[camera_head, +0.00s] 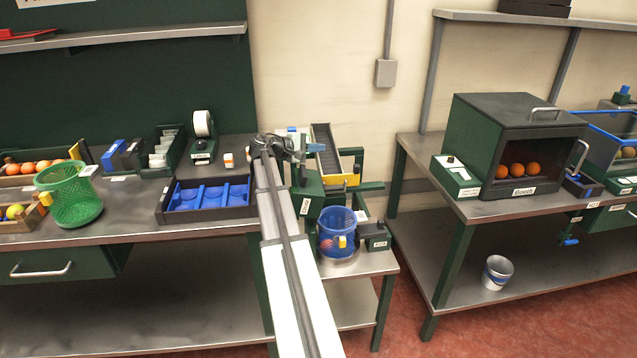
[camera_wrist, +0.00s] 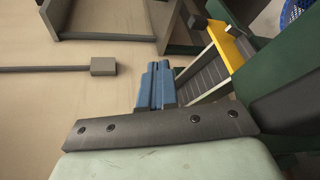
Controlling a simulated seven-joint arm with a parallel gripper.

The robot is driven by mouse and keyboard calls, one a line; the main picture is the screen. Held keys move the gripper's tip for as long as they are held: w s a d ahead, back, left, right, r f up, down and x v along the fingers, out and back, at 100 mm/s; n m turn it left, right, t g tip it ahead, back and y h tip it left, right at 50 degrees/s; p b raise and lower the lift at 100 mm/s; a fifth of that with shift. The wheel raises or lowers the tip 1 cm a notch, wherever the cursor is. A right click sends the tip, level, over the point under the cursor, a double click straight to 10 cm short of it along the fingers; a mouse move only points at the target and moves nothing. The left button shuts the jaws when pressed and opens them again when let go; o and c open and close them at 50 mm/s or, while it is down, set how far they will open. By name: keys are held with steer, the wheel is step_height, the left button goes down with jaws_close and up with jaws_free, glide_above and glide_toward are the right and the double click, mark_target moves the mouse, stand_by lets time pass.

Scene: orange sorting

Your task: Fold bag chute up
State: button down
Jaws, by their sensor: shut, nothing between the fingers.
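The chute (camera_head: 328,158) is a dark grey ribbed ramp with pale side rails and a yellow lip at its near end. It stands tilted on the green machine at the small middle stand. In the wrist view the chute (camera_wrist: 207,76) lies to the right of my fingers, with the yellow lip at upper right. My gripper (camera_head: 318,147) has blue fingers, which are together and empty; they also show in the wrist view (camera_wrist: 155,84). The fingertips are close beside the chute; I cannot tell whether they touch it. My arm hides part of the machine's left side.
A blue mesh basket (camera_head: 337,222) with orange fruit stands below the chute, beside a small dark box (camera_head: 376,237). A blue sectioned tray (camera_head: 205,196) is on the left bench. The dark booth (camera_head: 515,140) is on the right bench. The wall is close behind.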

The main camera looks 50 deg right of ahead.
steer(key=s+d+f+m+y, duration=0.1)
steer(key=s+d+f+y, duration=0.1)
steer(key=s+f, duration=0.35)
steer(key=s+d+f+m+y, duration=0.1)
steer(key=s+d+f+y, duration=0.15)
steer(key=s, duration=0.55)
steer(key=m+t+y, duration=0.9)
steer(key=m+t, duration=0.8)
steer(key=t, duration=0.9)
glide_toward(318, 193)
steer(key=s+d+r, duration=0.3)
steer(key=w, duration=0.4)
steer(key=w+a+r, duration=0.1)
steer(key=w, duration=0.2)
steer(key=w+r, duration=0.1)
steer(key=w, duration=0.3)
steer(key=shift+w+a, duration=0.3)
steer(key=shift+w, duration=0.05)
steer(key=shift+w+a+r, duration=0.25)
steer(key=shift+w+a, duration=0.25)
steer(key=shift+w, duration=0.15)
